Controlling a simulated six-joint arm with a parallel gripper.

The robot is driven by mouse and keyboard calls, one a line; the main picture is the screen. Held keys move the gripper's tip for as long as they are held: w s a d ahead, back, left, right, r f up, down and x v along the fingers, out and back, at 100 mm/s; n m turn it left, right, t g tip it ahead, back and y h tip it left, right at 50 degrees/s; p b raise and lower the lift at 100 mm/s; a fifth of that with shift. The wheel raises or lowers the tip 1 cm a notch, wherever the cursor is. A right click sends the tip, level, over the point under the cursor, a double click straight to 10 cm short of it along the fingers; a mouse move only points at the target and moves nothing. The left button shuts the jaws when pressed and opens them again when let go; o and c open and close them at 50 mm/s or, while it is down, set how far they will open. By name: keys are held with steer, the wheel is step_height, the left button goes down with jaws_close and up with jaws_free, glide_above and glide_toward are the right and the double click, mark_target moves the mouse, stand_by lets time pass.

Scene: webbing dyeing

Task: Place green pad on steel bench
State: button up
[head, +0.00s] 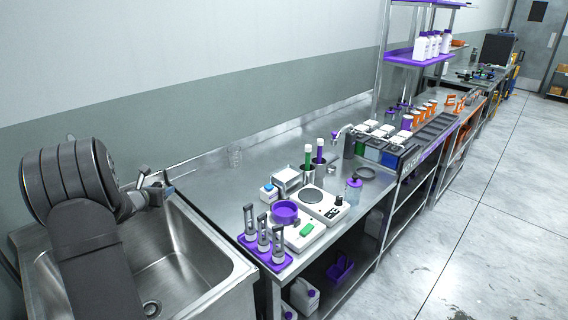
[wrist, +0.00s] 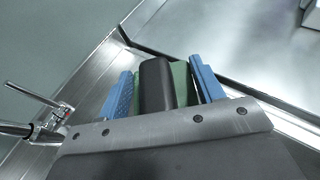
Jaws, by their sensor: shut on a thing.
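In the wrist view my gripper (wrist: 161,88) has its two blue fingers on either side of a green pad (wrist: 181,84), shut on it. A dark block lies in front of the pad between the fingers and hides part of it. The steel bench (head: 215,178) stands right of the sink in the head view, with a bare stretch at its back left. In the head view my dark arm is over the sink at the left, and I cannot make out the held pad there.
The sink (head: 185,235) adjoins the bench's left end. A purple tray (head: 283,264) with several grey-and-black tools stands at the bench's front left corner. A tap (wrist: 45,125) shows in the wrist view.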

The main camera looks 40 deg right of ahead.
mark_target(238, 205)
steer(key=s+d+m+g+h, duration=0.15)
steer(key=s+d, duration=0.35)
steer(key=d, duration=0.7)
steer(key=s+d+m+g+h, duration=0.1)
steer(key=s+d+m+g, duration=0.1)
steer(key=s+d, duration=0.65)
steer(key=w+d+f, duration=0.1)
steer(key=f, duration=0.2)
steer(key=d+f, duration=0.1)
steer(key=f, duration=0.3)
steer(key=w+f, duration=0.1)
steer(key=f, duration=0.2)
steer(key=shift+w+d+f, duration=0.2)
steer(key=shift+w+d, duration=0.15)
steer(key=shift+d, duration=0.05)
steer(key=shift+f, duration=0.1)
steer(key=o, duration=1)
steer(key=v, duration=1.2)
steer(key=shift+r, duration=0.25)
